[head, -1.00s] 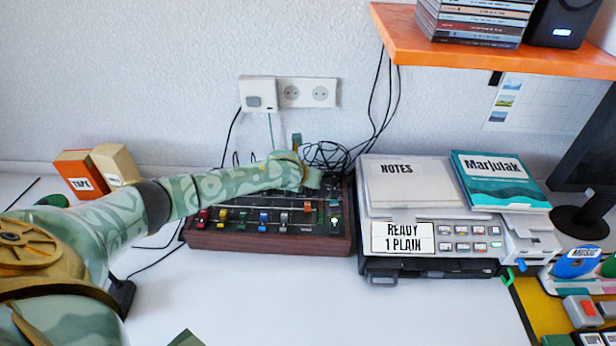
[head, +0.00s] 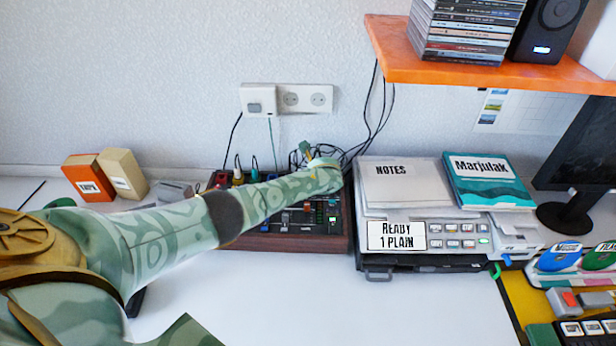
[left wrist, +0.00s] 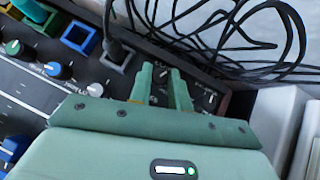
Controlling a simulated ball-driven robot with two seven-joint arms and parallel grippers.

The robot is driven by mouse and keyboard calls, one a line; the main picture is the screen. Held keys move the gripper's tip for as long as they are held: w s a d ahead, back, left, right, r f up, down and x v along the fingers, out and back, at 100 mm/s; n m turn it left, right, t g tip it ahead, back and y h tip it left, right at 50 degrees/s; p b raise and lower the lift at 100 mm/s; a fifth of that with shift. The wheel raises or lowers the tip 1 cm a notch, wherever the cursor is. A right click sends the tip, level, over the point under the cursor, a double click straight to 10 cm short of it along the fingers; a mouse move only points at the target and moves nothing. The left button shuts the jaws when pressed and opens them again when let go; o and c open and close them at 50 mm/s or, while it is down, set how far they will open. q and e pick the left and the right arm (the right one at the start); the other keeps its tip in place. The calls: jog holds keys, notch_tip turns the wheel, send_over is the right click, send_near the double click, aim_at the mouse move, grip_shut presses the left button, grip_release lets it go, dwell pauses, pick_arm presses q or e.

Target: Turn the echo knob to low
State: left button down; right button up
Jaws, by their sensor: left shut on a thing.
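The mixer (head: 300,243) is a dark panel with a wood-brown edge, sliders and knobs, below the wall socket. My left arm reaches across it, and my left gripper is at its back right part. In the left wrist view my left gripper (left wrist: 161,88) has its two green fingers around a small dark knob (left wrist: 160,80) near the panel's corner, and it is shut on it. The fingers partly hide this knob, and I cannot read its label or setting. Other knobs, blue, green and white, show to the left. My right gripper is not in view.
Black cables (left wrist: 225,35) lie loosely behind the mixer. A grey machine (head: 440,238) with papers and a teal book (head: 489,185) stands close on its right. An orange shelf (head: 470,66) hangs above. The white table in front is clear.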

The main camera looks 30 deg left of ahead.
pick_arm(q)
jog(key=shift+d+f+n+g+y, duration=0.15)
jog(key=shift+n+g+y, duration=0.35)
jog(key=shift+n, duration=0.4)
jog(key=shift+b, duration=0.3)
jog(key=c, duration=1.6)
grip_release()
jog(key=shift+d+r+p, duration=0.15)
jog(key=shift+r+p, duration=0.25)
jog(key=shift+r, duration=0.1)
jog(key=shift+p+v, duration=5)
jog(key=shift+v, duration=2.65)
